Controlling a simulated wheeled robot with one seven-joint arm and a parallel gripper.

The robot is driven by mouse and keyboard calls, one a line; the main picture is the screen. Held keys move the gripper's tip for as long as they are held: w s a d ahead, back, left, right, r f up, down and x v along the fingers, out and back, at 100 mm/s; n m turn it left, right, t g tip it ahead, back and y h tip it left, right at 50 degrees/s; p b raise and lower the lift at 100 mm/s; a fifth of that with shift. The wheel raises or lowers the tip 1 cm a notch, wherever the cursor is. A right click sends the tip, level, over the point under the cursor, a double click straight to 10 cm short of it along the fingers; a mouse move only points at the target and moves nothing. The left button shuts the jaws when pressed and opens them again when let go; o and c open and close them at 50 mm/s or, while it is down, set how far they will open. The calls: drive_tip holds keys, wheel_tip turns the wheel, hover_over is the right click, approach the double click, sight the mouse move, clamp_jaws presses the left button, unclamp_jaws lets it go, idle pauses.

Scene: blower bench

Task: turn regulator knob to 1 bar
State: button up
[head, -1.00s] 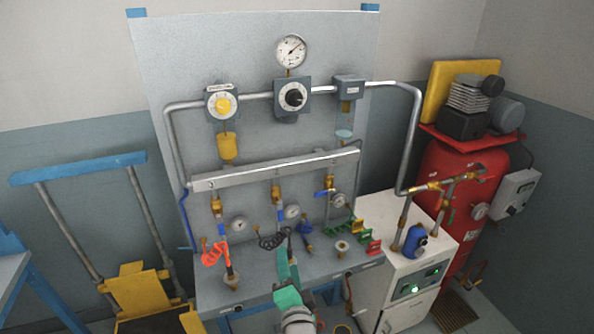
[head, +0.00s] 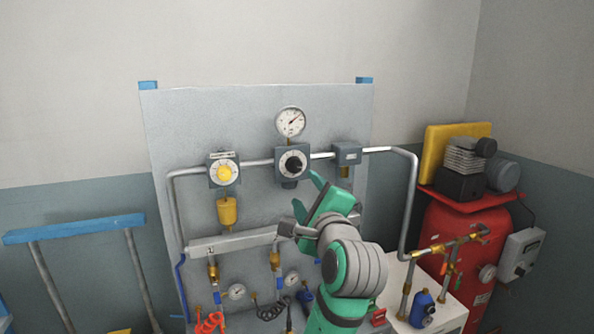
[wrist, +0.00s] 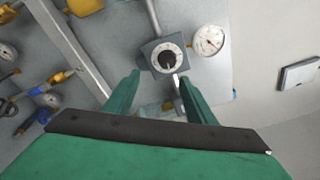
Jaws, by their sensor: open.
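The regulator (head: 292,163) is a grey square block with a white dial and a black knob, mounted on the upright panel below a round pressure gauge (head: 290,122). In the wrist view the black knob (wrist: 171,56) and the gauge (wrist: 208,41) lie beyond my fingertips. The dial figures are too small to read. My green gripper (head: 312,202) is in front of the panel, just below and to the right of the regulator. In the wrist view my gripper (wrist: 158,80) is open, with nothing between its two fingers, and the regulator shows past the gap.
A second dial unit with a yellow knob (head: 224,173) sits to the left. A grey box (head: 347,155) is on the pipe to the right. A manifold bar (head: 215,244) with hoses and small gauges runs below. A red tank (head: 450,260) stands at the right.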

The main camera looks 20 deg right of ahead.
sight(295, 167)
drive_tip(key=w, duration=0.3)
drive_tip(key=w+r, duration=0.1)
drive_tip(key=w, duration=0.3)
drive_tip(key=w+d, duration=0.1)
drive_tip(key=w, duration=0.2)
drive_tip(key=shift+w+r, duration=0.2)
drive_tip(key=shift+r, duration=0.2)
drive_tip(key=c, duration=1)
